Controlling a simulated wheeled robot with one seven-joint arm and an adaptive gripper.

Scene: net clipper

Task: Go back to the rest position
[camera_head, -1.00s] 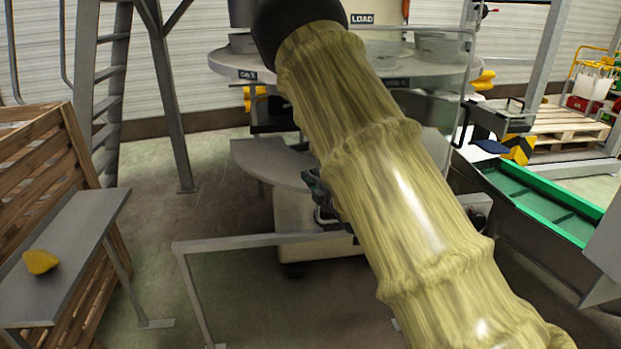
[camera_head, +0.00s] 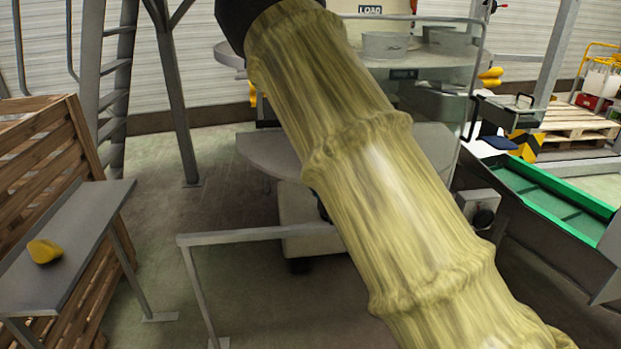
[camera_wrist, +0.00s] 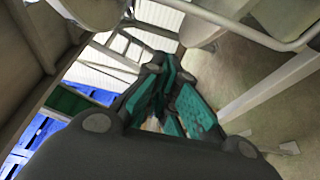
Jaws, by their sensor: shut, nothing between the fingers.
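My gripper (camera_wrist: 165,100) shows in the wrist view, with dark knuckles and teal finger pads. Its fingers are together and hold nothing. In the head view my own arm in a yellowish sleeve crosses the middle, and the gripper itself is hidden behind it or out of sight. The machine with the round grey table (camera_head: 440,65) and a "LOAD" label stands behind the arm, partly covered by it.
A grey rail (camera_head: 250,236) stands low in front of the machine. At left are a narrow grey shelf (camera_head: 75,240) with a yellow object (camera_head: 44,251) and a wooden crate (camera_head: 40,150). A green-edged conveyor (camera_head: 560,190) is at right. Open floor lies left of the machine.

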